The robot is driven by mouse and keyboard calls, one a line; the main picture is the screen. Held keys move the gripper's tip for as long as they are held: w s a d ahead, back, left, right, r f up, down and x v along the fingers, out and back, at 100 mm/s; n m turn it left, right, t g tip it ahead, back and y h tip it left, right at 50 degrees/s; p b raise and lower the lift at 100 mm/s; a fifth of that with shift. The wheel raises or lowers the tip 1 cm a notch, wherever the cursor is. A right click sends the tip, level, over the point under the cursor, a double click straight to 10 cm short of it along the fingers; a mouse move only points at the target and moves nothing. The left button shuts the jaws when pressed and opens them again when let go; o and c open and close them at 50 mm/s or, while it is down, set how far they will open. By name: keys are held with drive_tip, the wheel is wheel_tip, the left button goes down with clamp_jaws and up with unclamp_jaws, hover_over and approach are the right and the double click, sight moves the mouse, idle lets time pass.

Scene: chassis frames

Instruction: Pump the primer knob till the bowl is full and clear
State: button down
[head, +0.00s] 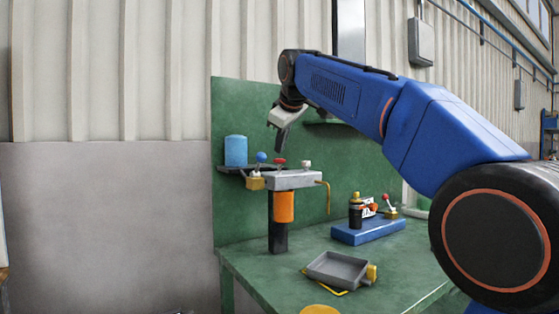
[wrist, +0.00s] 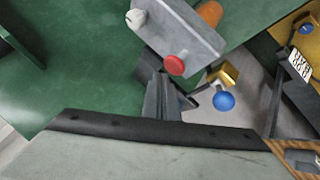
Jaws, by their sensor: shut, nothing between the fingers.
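The grey filter head (head: 295,180) stands at the near left of the green bench, with a red knob (head: 279,161) and a pale knob (head: 306,164) on top. Which one is the primer knob is not labelled. An orange cylinder (head: 284,206) hangs below, with a dark part (head: 278,236) under it; no fluid level shows. My gripper (head: 278,150) is shut and empty, pointing down just above the red knob. In the wrist view its fingers (wrist: 161,80) end beside the red knob (wrist: 174,65); I cannot tell if they touch.
A brass block (head: 256,183) with a blue ball lever (head: 261,156) sits left of the head. A blue canister (head: 235,151) stands on the shelf behind. A grey tray (head: 338,268) and a blue base (head: 368,230) with small parts lie to the right.

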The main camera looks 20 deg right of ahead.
drive_tip(key=shift+f, duration=1.4)
idle(1.8)
drive_tip(key=shift+r, duration=1.4)
drive_tip(key=shift+r, duration=2.5)
